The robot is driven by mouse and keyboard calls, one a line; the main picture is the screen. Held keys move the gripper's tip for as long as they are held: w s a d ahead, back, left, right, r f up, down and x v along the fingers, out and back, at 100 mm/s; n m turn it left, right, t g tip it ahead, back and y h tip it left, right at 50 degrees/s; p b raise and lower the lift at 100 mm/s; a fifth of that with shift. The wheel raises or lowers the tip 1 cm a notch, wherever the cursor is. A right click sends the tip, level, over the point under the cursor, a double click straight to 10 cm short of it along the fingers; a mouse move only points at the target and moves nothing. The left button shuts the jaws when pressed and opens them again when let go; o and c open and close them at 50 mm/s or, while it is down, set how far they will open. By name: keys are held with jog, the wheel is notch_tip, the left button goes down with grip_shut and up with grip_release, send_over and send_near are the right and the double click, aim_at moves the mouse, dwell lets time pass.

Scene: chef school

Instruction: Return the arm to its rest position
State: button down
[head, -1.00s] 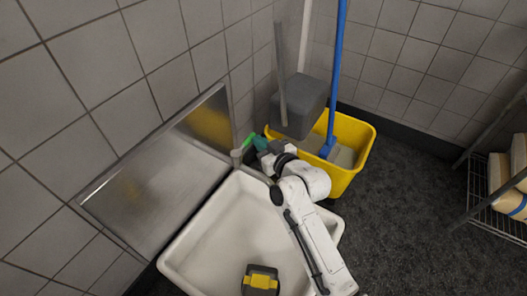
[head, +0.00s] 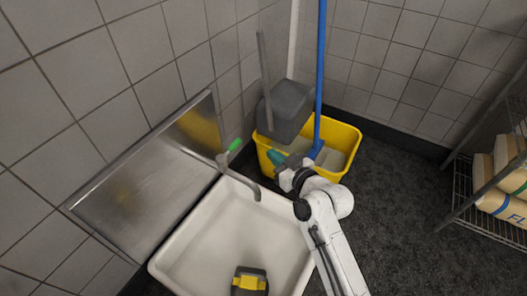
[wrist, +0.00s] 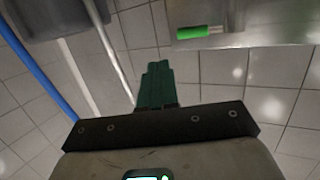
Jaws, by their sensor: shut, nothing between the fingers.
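My white arm reaches up from the lower right in the head view. My gripper (head: 274,156) has green fingers and is at the arm's far end, between the tap (head: 240,172) and the yellow bucket. In the wrist view, the green fingers (wrist: 157,84) are closed together and empty. The tap has a green handle (head: 235,145) and a curved spout over the white sink (head: 215,245). The gripper stands apart from the green handle, to its right. In the wrist view, the green handle (wrist: 192,32) lies above and right of the fingertips.
The yellow bucket (head: 345,165) with a grey wringer (head: 286,110) and blue pole (head: 319,75) stands in the corner behind the gripper. A black-and-yellow object (head: 249,282) is in the sink. A steel panel (head: 140,195) lines the left wall. A rack with flour bags (head: 500,200) stands right; dark floor lies between.

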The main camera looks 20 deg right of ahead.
jog(key=s+d+f+g, duration=0.1)
jog(key=s+f+g, duration=0.3)
jog(key=s, duration=0.6)
jog(key=s+f+g, duration=0.4)
jog(key=s+f, duration=0.1)
jog(key=s, duration=0.5)
jog(key=s+d+m+g+h+p, duration=0.1)
jog(key=s+d+m+g+h, duration=0.15)
jog(key=s, duration=0.55)
jog(key=s+d+m+g+h, duration=0.1)
jog(key=s+g, duration=0.3)
jog(key=s, duration=0.5)
notch_tip(320, 180, up, 27)
jog(key=p, duration=2.6)
jog(key=shift+w+f+n, duration=0.2)
jog(key=shift+w+n, duration=0.15)
jog(key=shift+w, duration=0.05)
